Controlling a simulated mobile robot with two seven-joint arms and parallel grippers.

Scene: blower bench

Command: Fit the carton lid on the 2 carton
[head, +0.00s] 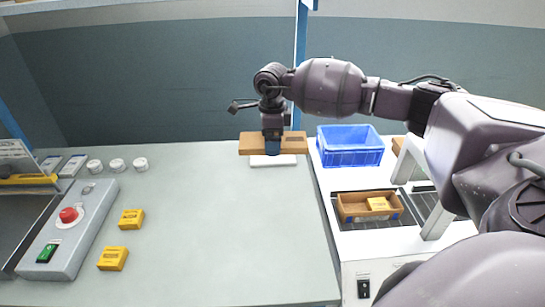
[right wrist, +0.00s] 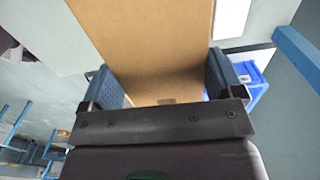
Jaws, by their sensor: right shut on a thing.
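My right gripper (head: 272,146) is shut on the carton lid (head: 293,145), a flat brown board held near the back of the grey bench. In the right wrist view the lid (right wrist: 150,45) sits between the two blue finger pads of the gripper (right wrist: 165,80). An open brown carton (head: 345,212) with a yellow box inside stands on the conveyor, right of and nearer than the lid. I cannot read a number on it. My left gripper is not in view.
A blue crate (head: 350,157) stands behind the carton. A white flat object (head: 272,161) lies below the lid. Yellow boxes (head: 131,219) and a control box (head: 70,235) with a red button are at left. The bench (head: 220,240) middle is clear.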

